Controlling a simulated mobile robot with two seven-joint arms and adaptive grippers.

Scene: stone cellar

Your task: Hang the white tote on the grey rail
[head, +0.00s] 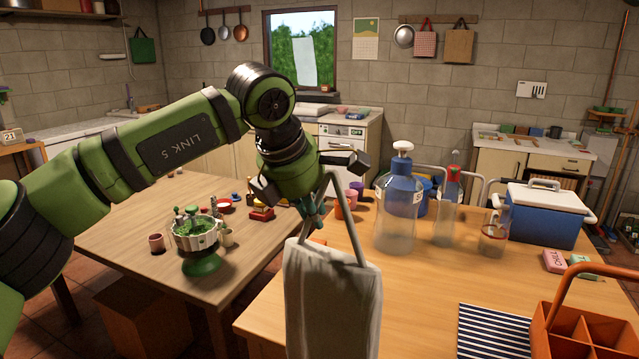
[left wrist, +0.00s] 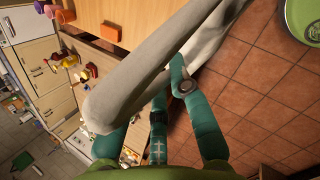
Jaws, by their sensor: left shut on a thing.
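The white tote (head: 332,305) hangs below my left gripper (head: 314,218), with its two straps rising to a peak beside the fingers. Its body is in front of the near left part of the wooden table. The left gripper is shut on the tote. In the left wrist view, the pale cloth of the tote (left wrist: 150,70) crosses the picture beside the teal fingers (left wrist: 180,115). A bent grey tube (head: 478,180), perhaps the grey rail, shows behind the bottles on the table. Bottles hide part of it, and the tote is apart from it. My right gripper is not in view.
On the table (head: 405,290) stand a blue-topped bottle (head: 398,205), a clear bottle (head: 447,205), a small jug (head: 493,235), a blue cool box (head: 543,215), a striped mat (head: 495,332) and an orange caddy (head: 580,322). The table's front middle is clear.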

